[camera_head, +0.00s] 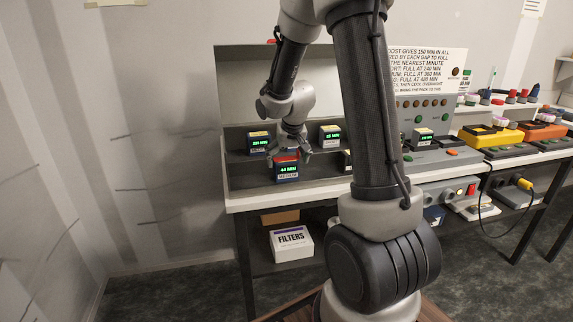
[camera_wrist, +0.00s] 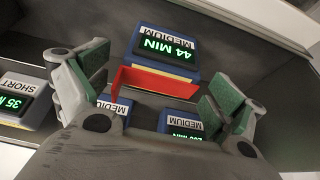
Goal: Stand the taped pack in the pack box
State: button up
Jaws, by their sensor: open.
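A blue pack (camera_head: 287,172) with a green "44 MIN" display and a "MEDIUM" label stands upright near the front of the bench. Its top is red. In the wrist view this pack (camera_wrist: 165,45) shows at the top, upside down, with a red strip or flap (camera_wrist: 155,83) and a thin yellow band. My gripper (camera_head: 290,151) is just above and behind it. The open fingers (camera_wrist: 160,97) with green pads lie either side of the red part, apparently apart from it. I cannot tell which container is the pack box.
Other display packs stand behind, at left (camera_head: 258,142) and right (camera_head: 330,136). A "SHORT" pack (camera_wrist: 22,100) is at the wrist view's left edge. A grey panel (camera_head: 440,155) and orange unit (camera_head: 545,131) stand rightward. A white "FILTERS" box (camera_head: 291,244) is on the lower shelf.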

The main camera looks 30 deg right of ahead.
jog(key=s+a+r, duration=0.3)
jog(key=s+r, duration=0.8)
jog(key=r, duration=0.3)
jog(key=s+a+r+n, duration=0.1)
jog(key=s+a, duration=0.1)
jog(key=s, duration=0.7)
jog(key=s+a+r+n+y, duration=0.1)
jog(key=s+a+n, duration=0.1)
jog(key=s, duration=0.8)
jog(key=shift+r, duration=0.15)
